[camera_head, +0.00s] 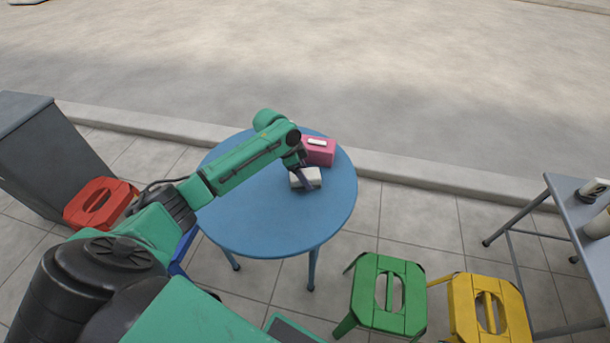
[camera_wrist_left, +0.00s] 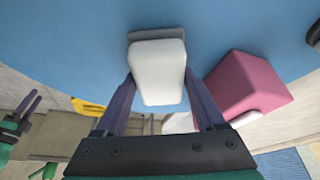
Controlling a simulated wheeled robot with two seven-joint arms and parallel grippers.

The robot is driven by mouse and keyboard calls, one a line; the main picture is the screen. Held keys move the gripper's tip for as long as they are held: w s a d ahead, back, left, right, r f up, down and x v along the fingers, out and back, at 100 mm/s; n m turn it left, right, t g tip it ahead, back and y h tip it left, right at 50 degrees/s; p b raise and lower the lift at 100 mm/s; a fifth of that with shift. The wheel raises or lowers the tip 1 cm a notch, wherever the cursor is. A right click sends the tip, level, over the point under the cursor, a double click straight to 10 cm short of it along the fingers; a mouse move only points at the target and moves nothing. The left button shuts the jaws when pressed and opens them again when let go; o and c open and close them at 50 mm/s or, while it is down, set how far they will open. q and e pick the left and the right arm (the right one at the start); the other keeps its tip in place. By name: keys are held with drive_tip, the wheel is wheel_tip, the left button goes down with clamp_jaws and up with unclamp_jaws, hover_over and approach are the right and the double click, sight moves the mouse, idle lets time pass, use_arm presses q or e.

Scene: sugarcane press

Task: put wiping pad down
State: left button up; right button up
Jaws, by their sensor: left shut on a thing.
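The wiping pad (camera_head: 308,177), a white block with a grey layer along one side, is at the blue round table (camera_head: 240,215), near its far right part. My left gripper (camera_head: 303,176) is shut on the pad. In the left wrist view the pad (camera_wrist_left: 158,72) sits between the two fingers of my left gripper (camera_wrist_left: 158,90), with the blue tabletop behind it. I cannot tell whether the pad touches the table.
A pink tissue box (camera_head: 320,155) stands on the table just beyond the pad. A red stool (camera_head: 100,203) is at the left; green (camera_head: 372,296) and yellow (camera_head: 470,310) stools are at the front right. The near half of the tabletop is clear.

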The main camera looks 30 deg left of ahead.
use_arm(q)
drive_tip(key=o, duration=1.3)
drive_tip(key=shift+r, duration=0.1)
drive_tip(key=p+v, duration=0.3)
drive_tip(key=v, duration=0.9)
use_arm(e)
drive_tip(key=s+d+f, duration=0.2)
drive_tip(key=s+f, duration=0.1)
drive_tip(key=f, duration=0.4)
drive_tip(key=shift+f, duration=0.2)
use_arm(q)
drive_tip(key=shift+w, duration=0.1)
